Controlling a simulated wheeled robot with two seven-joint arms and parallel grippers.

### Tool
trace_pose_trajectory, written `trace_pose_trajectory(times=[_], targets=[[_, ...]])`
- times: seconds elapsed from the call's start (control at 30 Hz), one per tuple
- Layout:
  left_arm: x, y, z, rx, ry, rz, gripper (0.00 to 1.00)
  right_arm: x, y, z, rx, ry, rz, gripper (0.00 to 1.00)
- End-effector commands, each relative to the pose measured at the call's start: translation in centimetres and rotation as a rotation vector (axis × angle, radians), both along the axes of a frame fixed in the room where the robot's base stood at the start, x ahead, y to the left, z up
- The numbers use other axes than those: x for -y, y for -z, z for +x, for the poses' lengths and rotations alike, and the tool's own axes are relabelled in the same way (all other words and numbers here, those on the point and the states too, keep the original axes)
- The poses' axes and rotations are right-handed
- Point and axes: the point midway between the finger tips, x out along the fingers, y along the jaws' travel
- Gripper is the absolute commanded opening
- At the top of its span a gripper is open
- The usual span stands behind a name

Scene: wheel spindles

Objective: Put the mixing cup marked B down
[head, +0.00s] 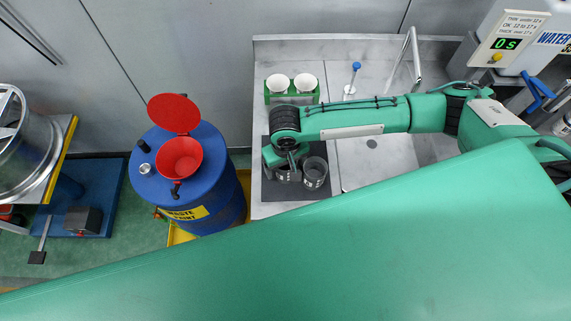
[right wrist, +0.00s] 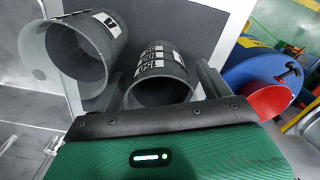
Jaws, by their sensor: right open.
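Two grey mixing cups stand side by side on a dark mat (head: 300,199) at the left of the steel worktop. My right gripper (head: 284,166) is low over the left cup (head: 288,176) and partly hides it. In the right wrist view this cup (right wrist: 160,88), with white scale labels, sits between the two open fingers of the gripper (right wrist: 161,80). The other cup (head: 315,173) is just to its right; it shows at the left of the wrist view (right wrist: 62,58) with a partly seen letter label. I cannot read a B on either cup. My left gripper is out of view.
A green holder (head: 292,98) with two white cups stands behind the mat. A blue drum (head: 220,196) with a red funnel (head: 180,158) is left of the worktop. A sink area with a tap (head: 413,58) is to the right.

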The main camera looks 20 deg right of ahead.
Motion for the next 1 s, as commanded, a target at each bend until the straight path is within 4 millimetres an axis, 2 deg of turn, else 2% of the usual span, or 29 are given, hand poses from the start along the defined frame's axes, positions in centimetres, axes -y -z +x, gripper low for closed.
trace_pose_trajectory(times=[0.27, 0.5, 0.57, 0.83, 1.0], targets=[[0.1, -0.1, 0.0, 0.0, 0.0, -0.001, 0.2, 0.0, 0.5, 0.0, 0.001, 0.0, -0.001, 0.8], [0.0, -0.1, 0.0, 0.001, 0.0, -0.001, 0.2, 0.0, 0.4, 0.0, 0.001, 0.0, -0.001, 0.32], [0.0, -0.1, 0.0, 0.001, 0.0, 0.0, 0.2, 0.0, 0.4, 0.0, 0.001, -0.001, 0.0, 0.28], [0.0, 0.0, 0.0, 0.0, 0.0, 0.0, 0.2, 0.0, 0.2, 0.0, 0.002, -0.001, 0.0, 0.28], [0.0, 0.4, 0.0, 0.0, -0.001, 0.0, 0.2, -0.1, -1.0, 0.1, 0.004, 0.0, 0.001, 0.28]])
